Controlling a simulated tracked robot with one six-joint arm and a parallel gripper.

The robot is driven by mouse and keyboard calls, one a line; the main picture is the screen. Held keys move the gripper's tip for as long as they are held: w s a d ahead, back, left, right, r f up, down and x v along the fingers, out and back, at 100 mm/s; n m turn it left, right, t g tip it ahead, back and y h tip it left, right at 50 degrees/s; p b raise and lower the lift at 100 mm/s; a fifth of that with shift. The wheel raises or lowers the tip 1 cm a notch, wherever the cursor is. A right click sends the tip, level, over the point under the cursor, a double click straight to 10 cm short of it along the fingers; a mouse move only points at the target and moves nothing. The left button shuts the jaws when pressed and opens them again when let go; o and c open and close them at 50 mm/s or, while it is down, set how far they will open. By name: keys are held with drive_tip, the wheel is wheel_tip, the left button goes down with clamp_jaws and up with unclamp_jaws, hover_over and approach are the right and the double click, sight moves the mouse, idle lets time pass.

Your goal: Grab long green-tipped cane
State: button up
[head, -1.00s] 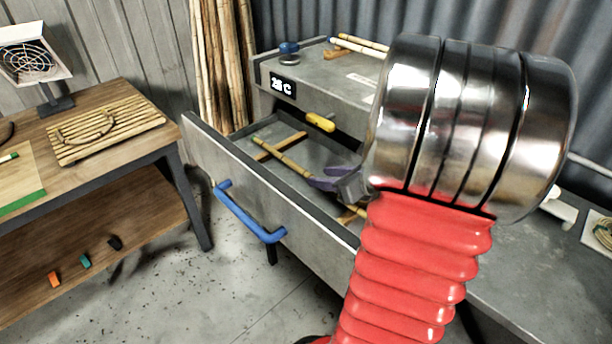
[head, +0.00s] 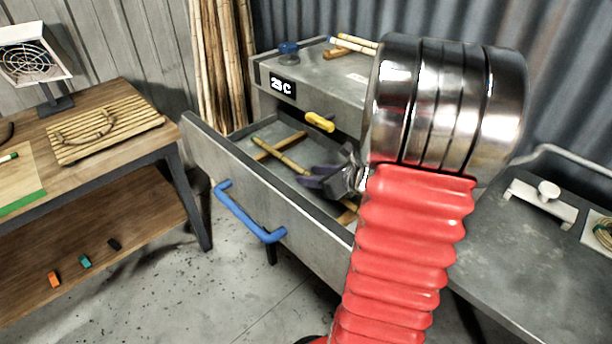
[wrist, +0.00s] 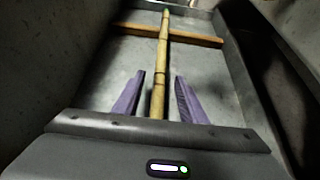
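The long green-tipped cane (head: 284,159) lies in the open drawer of the grey cabinet. Its green tip (head: 255,141) points to the far left end of the drawer. In the wrist view the cane (wrist: 160,75) runs lengthwise between the two purple fingers of my gripper (wrist: 155,98), with a gap on each side. In the head view my gripper (head: 318,178) is over the cane inside the drawer; its fingers partly hide the cane's middle. The cane rests across a wooden crosspiece (wrist: 185,36).
The drawer's front wall (head: 262,187) has a blue handle (head: 250,215). A yellow handle (head: 320,122) is on the cabinet (head: 340,92) above. A wooden bench (head: 70,125) stands left. The drawer walls lie close on both sides of my gripper.

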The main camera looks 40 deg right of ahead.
drive_tip(key=shift+c, duration=0.4)
clamp_jaws()
drive_tip(key=shift+r, duration=0.1)
wheel_tip(320, 180, up, 28)
idle(0.8)
idle(0.5)
